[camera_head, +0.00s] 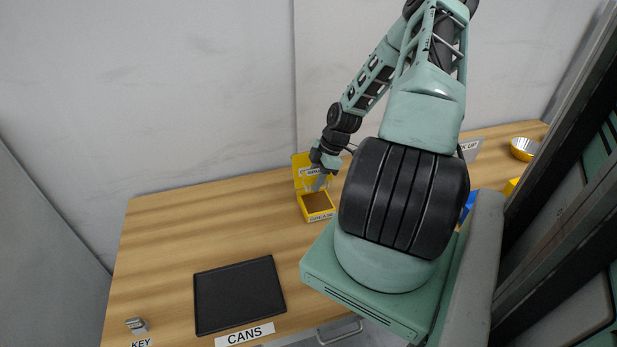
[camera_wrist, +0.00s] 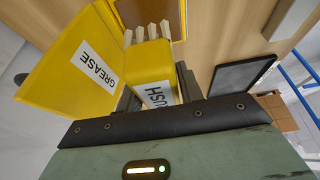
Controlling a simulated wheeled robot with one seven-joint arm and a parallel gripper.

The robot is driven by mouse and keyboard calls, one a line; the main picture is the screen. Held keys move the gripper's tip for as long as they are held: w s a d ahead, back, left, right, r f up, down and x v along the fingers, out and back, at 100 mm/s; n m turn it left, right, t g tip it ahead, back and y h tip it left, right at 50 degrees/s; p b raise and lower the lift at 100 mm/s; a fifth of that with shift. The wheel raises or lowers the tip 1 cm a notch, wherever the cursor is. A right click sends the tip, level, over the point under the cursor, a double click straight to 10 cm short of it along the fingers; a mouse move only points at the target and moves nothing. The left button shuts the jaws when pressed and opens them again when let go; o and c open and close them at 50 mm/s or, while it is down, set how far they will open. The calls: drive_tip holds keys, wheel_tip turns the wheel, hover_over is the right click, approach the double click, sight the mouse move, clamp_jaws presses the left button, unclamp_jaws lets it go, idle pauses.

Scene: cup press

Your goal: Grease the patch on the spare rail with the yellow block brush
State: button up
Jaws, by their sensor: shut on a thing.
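The yellow block brush (camera_wrist: 149,62) is in my gripper (camera_wrist: 155,88) in the wrist view. Its pale bristles point away from the jaws, toward the opening of the yellow grease box (camera_wrist: 68,70). Brown grease shows inside the box. In the head view the grease box (camera_head: 319,214) stands open on the table with its lid raised at the back. My gripper (camera_head: 320,183) is just above the box's opening there. I cannot tell whether the bristles touch the grease. I cannot make out the spare rail or its patch in either view.
A black tray (camera_head: 240,295) lies on the wooden table (camera_head: 170,235), with a CANS label in front. A small grey key block (camera_head: 137,325) is at the front left. A golden bowl (camera_head: 524,148) stands far right. My arm hides much of the table's right side.

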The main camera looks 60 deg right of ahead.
sight(311, 203)
drive_tip(key=shift+f+b, duration=2.5)
drive_tip(key=shift+f, duration=0.55)
drive_tip(key=shift+f, duration=0.5)
drive_tip(key=shift+r+p, duration=2.6)
drive_tip(key=shift+r, duration=0.95)
